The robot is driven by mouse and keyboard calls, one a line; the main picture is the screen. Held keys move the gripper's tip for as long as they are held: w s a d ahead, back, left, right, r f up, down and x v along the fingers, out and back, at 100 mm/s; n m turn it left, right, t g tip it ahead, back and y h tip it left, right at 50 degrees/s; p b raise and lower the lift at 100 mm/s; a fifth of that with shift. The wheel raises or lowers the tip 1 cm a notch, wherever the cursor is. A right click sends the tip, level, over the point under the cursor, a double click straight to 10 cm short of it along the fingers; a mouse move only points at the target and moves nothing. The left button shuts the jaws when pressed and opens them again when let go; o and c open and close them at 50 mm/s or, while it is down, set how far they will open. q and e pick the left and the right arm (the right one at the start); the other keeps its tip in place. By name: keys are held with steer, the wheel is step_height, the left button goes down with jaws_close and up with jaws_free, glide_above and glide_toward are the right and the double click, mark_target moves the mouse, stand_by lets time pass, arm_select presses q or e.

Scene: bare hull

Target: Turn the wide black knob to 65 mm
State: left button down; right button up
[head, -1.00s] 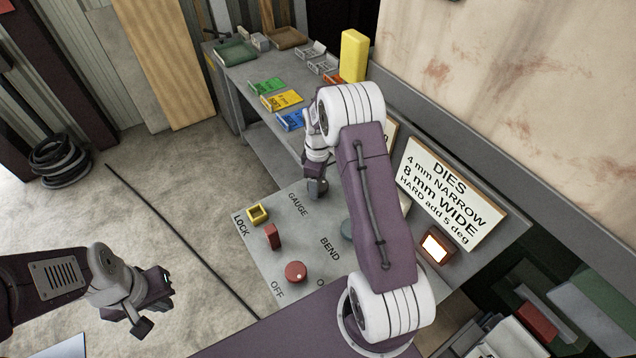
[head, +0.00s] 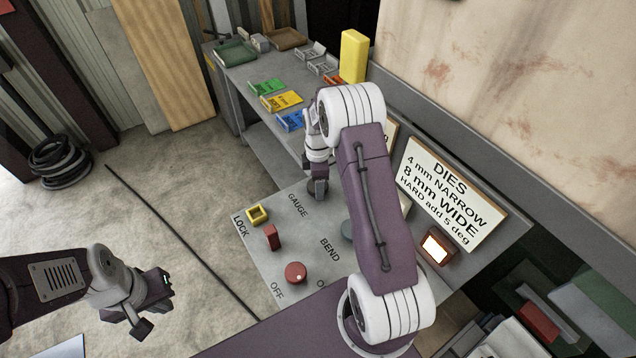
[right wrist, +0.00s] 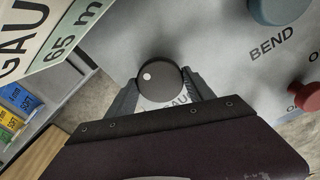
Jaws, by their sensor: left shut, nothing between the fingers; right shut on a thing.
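The wide black knob (right wrist: 160,84) shows in the right wrist view, round and dark, with a white dot near its left edge. My right gripper (right wrist: 159,88) is shut on it, one finger on each side. In the head view my right gripper (head: 318,188) is at the far part of the panel by the word GAUGE, and my own arm hides most of the knob. A gauge sign (right wrist: 62,42) reading "65 m", cut off by the frame edge, stands at upper left in the wrist view. My left gripper (head: 150,308) is shut and empty, off the panel over the floor.
The grey panel (head: 262,278) also bears a yellow square piece (head: 258,214), a red lever (head: 272,237), a red knob (head: 295,272) and a blue-grey knob (head: 347,230) by BEND. A dies sign (head: 450,195) and a lit orange box (head: 436,247) stand at the right.

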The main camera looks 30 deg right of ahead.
steer(key=shift+w, duration=0.1)
steer(key=o, duration=1.4)
steer(key=shift+r, duration=0.4)
step_height(320, 180, up, 8)
steer(key=shift+r+b, duration=0.15)
steer(key=shift+b, duration=1.05)
